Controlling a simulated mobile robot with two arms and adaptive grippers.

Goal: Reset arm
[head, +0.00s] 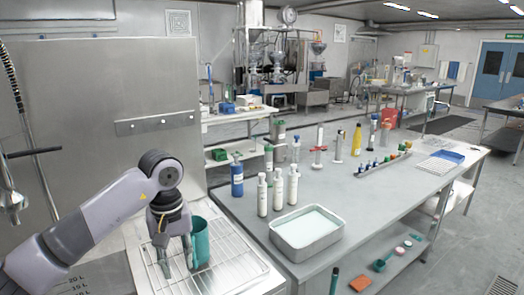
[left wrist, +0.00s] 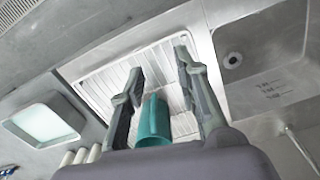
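My left gripper (head: 178,260) points down over the wire rack (head: 232,272) at the left of the head view. A teal cup (head: 201,243) stands upright right beside its fingers. In the left wrist view, the fingers of my left gripper (left wrist: 160,62) are spread wide apart. The teal cup (left wrist: 153,122) shows low between them there, nearer the left finger, with a gap to the right finger. I cannot tell whether a finger touches the cup. My right gripper is in neither view.
A metal tray (head: 307,249) of pale liquid stands on the grey table, with white bottles (head: 278,190) and a blue bottle (head: 237,178) behind it. A sink (left wrist: 262,45) lies right of the rack in the left wrist view. A metal panel (head: 110,110) rises behind my left arm.

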